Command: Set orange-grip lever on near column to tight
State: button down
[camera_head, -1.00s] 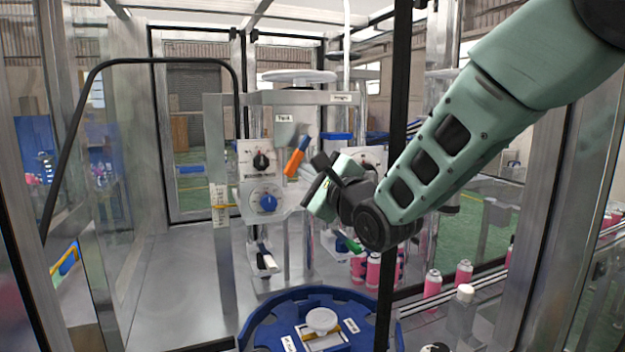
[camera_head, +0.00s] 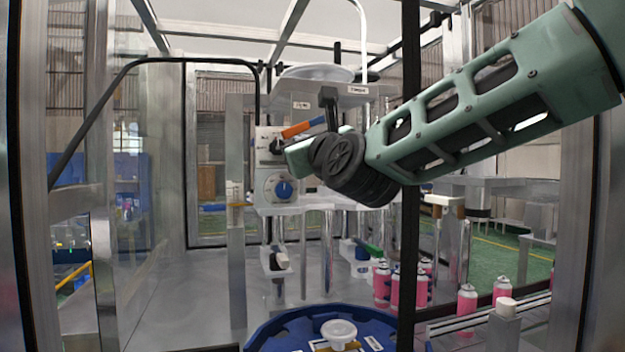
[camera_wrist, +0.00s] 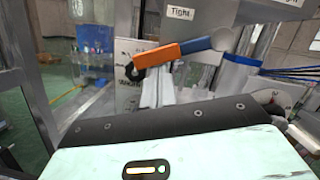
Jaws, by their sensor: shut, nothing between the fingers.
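The lever has an orange grip (camera_head: 297,130) and a blue part towards its pivot. In the head view it lies nearly level, its grip end slightly low and to the left. In the wrist view the orange grip (camera_wrist: 157,55) also points left from a grey pivot (camera_wrist: 221,39), below a plate marked "Tight" (camera_wrist: 181,13). My gripper (camera_head: 293,151) is just below the lever, in front of the control panel. It is shut, with nothing seen held. Its fingertips are hard to make out, and I cannot tell whether it touches the lever.
The near column's panel carries a blue dial (camera_head: 284,189) and a black knob (camera_head: 276,147) close to my gripper. Pink cans (camera_head: 467,299) stand at lower right, a blue turntable (camera_head: 270,336) below.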

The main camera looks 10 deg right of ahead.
jog(key=m+b, duration=0.1)
jog(key=m, duration=0.1)
jog(key=a+r+m+h+b, duration=0.1)
jog(key=b, duration=0.1)
jog(key=shift+s+a+r+m+t+b, duration=0.1)
jog(key=shift+r+m+t+b, duration=0.05)
jog(key=shift+m+t+b, duration=0.2)
jog(key=shift+a+r+m+h+b, duration=0.15)
jog(key=shift+r+m+h+b, duration=0.4)
jog(key=shift+m, duration=0.5)
jog(key=shift+r, duration=0.1)
jog(key=b, duration=0.8)
send_near(295, 127)
notch_tip(295, 127, down, 4)
jog(key=s, duration=0.1)
jog(key=shift+s, duration=0.3)
